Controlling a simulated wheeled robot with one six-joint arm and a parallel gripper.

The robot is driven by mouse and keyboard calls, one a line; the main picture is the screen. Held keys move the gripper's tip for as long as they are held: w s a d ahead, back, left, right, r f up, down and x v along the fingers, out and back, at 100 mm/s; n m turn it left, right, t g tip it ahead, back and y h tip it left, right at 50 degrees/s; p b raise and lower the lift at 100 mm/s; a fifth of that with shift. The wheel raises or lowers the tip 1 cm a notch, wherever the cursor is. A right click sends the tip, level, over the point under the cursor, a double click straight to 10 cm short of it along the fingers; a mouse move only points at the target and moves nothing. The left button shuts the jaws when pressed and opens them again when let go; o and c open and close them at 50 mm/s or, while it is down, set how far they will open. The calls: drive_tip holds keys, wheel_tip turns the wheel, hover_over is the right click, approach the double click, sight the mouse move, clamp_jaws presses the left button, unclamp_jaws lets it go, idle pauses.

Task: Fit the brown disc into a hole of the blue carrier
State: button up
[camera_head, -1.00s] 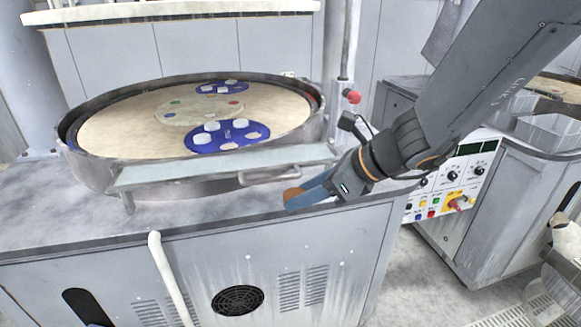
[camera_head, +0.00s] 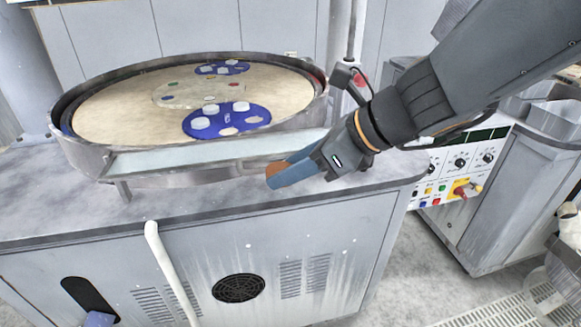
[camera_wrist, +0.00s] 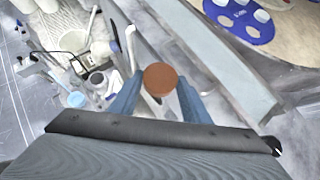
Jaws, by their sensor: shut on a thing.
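My gripper (camera_head: 281,174) is shut on the brown disc (camera_head: 276,169), over the front of the machine and outside the round basin. In the wrist view the disc (camera_wrist: 160,79) sits between the two blue fingertips (camera_wrist: 159,88). The near blue carrier (camera_head: 200,128) lies on the tan platen, beyond and to the left of my gripper. It holds white discs, and pale empty holes show toward its front and right. The carrier also shows at the top right of the wrist view (camera_wrist: 258,30), cut off by the frame edge.
The basin's metal rim (camera_head: 90,155) and a flat pale ledge (camera_head: 200,157) lie between my gripper and the carrier. A second blue carrier (camera_head: 235,71) is at the platen's back. A control panel (camera_head: 458,175) stands at right. Bottles and cups (camera_wrist: 75,60) show lower left of the platen.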

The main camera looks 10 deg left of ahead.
drive_tip(key=shift+w+a, duration=1.6)
drive_tip(key=shift+w, duration=0.75)
drive_tip(key=shift+w+a, duration=1.55)
drive_tip(key=shift+w, duration=0.85)
drive_tip(key=shift+w+a, duration=1.6)
drive_tip(key=shift+w, duration=0.75)
drive_tip(key=shift+w+a+f+p, duration=0.65)
drive_tip(key=shift+w+a, duration=1.1)
drive_tip(key=shift+w, duration=0.85)
drive_tip(key=shift+w+a+f+p, duration=0.55)
drive_tip(key=shift+w+a, duration=1.15)
drive_tip(key=shift+w, duration=0.95)
drive_tip(key=shift+w+a+f+p, duration=0.65)
drive_tip(key=shift+w+a, duration=1.1)
drive_tip(key=shift+w, duration=0.85)
drive_tip(key=shift+w+f, duration=0.1)
drive_tip(key=shift+f, duration=0.15)
drive_tip(key=shift+f+b, duration=1.15)
drive_tip(key=shift+f, duration=0.05)
drive_tip(key=shift+f, duration=0.25)
drive_tip(key=o, duration=1.1)
drive_tip(key=shift+o, duration=0.2)
